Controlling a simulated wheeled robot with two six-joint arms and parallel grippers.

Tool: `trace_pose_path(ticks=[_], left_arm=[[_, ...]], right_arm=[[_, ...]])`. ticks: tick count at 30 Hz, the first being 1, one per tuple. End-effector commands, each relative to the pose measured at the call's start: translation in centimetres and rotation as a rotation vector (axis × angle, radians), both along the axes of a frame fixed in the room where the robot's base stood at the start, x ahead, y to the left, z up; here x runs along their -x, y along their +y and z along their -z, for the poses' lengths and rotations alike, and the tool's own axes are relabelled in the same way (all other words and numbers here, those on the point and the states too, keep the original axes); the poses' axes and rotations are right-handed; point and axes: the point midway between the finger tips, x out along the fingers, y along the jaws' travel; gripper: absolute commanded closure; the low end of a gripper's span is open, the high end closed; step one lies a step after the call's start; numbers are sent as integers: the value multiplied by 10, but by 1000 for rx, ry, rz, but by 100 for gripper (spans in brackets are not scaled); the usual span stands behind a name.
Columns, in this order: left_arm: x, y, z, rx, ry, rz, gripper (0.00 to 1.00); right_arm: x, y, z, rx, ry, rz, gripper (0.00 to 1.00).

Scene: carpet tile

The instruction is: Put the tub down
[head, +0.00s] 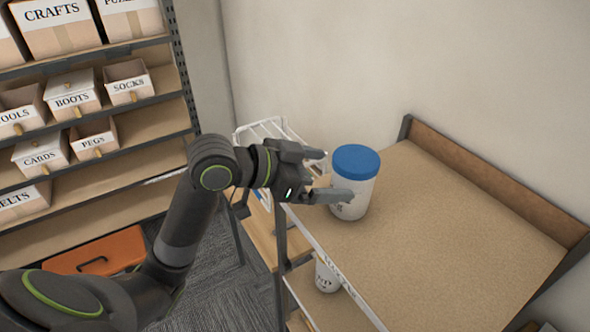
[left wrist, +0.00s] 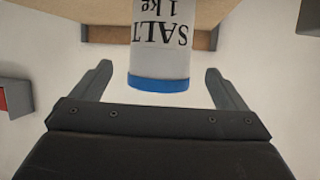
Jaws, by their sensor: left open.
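The tub (head: 356,180) is white with a blue lid and stands upright on the top board of a shelf unit (head: 450,225), near its left edge. In the left wrist view the tub (left wrist: 161,45) shows upside down and reads "SALT 1 kg". My left gripper (head: 325,175) is open at the tub's left side. In the left wrist view the fingers (left wrist: 160,80) are spread wide, with clear gaps on both sides of the tub. My right gripper is not in view.
A white wire rack (head: 268,130) stands behind my left gripper. Another white container (head: 327,275) is on the lower shelf. Labelled boxes (head: 72,95) fill the shelving at the left, and an orange case (head: 97,252) lies below. The top board right of the tub is clear.

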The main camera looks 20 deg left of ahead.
Motion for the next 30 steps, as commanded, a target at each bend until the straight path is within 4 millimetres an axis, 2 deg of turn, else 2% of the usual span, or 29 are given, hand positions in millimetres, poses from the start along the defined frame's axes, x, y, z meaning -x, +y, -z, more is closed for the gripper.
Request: trace_pose_path(ticks=[15,30], left_arm=[[29,32,-17,-6,-4,-4,5],[38,38,-22,1,1,1,5]], right_arm=[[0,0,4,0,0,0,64],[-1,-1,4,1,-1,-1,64]])
